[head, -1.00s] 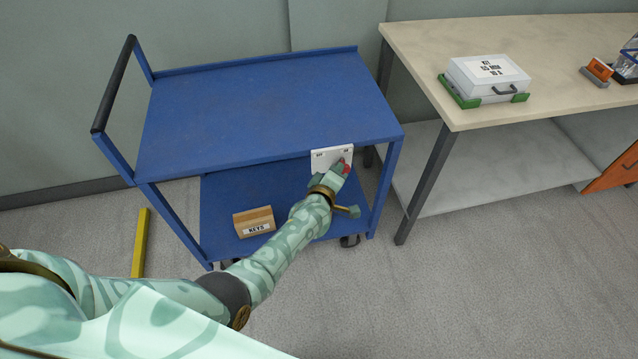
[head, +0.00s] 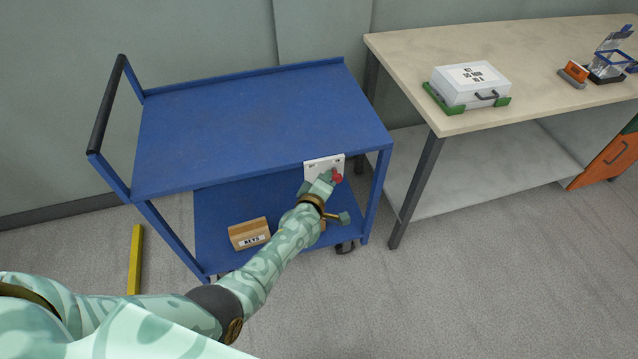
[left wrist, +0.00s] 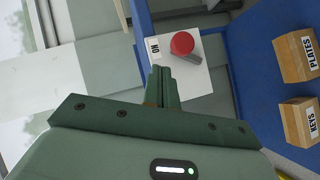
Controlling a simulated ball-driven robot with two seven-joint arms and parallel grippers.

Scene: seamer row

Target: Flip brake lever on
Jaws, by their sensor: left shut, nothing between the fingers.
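The left wrist view shows the red knob (left wrist: 182,43) near the ON label (left wrist: 154,47), with a short grey stem. My left gripper (head: 323,181) is shut and empty, just left of the knob. Its fingertips (left wrist: 162,72) are close to the stem; I cannot tell whether they touch. My right gripper is not in view.
The blue cart (head: 250,115) has a bare top. A workbench (head: 520,75) with a white case (head: 472,83) stands to the right. A yellow bar (head: 136,260) is on the floor.

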